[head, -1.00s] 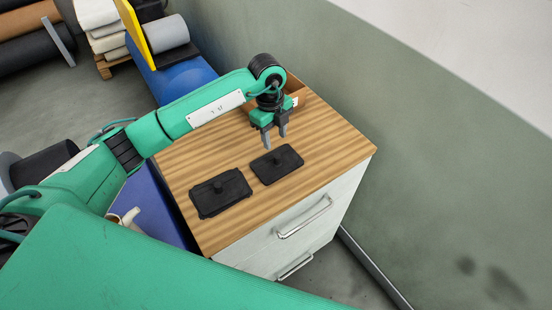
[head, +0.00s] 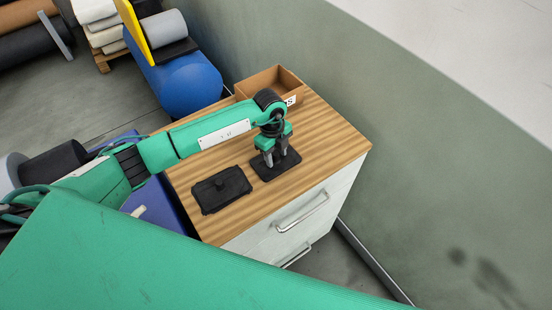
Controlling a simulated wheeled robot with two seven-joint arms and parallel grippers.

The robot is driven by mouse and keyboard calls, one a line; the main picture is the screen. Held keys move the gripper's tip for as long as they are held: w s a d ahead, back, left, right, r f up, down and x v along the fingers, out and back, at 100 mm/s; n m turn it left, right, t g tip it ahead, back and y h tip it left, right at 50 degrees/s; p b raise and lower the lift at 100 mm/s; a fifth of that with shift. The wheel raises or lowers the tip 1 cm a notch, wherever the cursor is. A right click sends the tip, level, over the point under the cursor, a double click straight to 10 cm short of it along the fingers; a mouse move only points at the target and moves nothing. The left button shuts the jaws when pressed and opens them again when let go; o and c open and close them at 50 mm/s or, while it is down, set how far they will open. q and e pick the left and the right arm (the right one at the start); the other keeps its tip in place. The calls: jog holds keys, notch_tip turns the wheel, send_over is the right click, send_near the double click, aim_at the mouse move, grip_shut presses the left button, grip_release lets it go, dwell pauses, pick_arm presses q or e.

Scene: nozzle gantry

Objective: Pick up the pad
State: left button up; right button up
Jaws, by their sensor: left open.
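A flat black pad (head: 284,173) with a small knob lies on the wooden top of a drawer cabinet (head: 318,143). A second black pad (head: 232,195), with its knob in plain view and what looks like another layer under it, lies to its left. My left gripper (head: 276,160) points down over the first pad, its fingers open on either side of where the knob was seen. The fingers hide the knob, and I cannot tell whether they touch it or the pad. My right gripper is out of view.
An open brown box (head: 271,83) stands at the back of the cabinet top, behind my left wrist. A grey-green wall (head: 420,140) runs along the right. The top's front right is bare.

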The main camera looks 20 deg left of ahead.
pick_arm(q)
grip_shut()
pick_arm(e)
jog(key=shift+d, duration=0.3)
pick_arm(q)
jog(key=shift+r, duration=0.1)
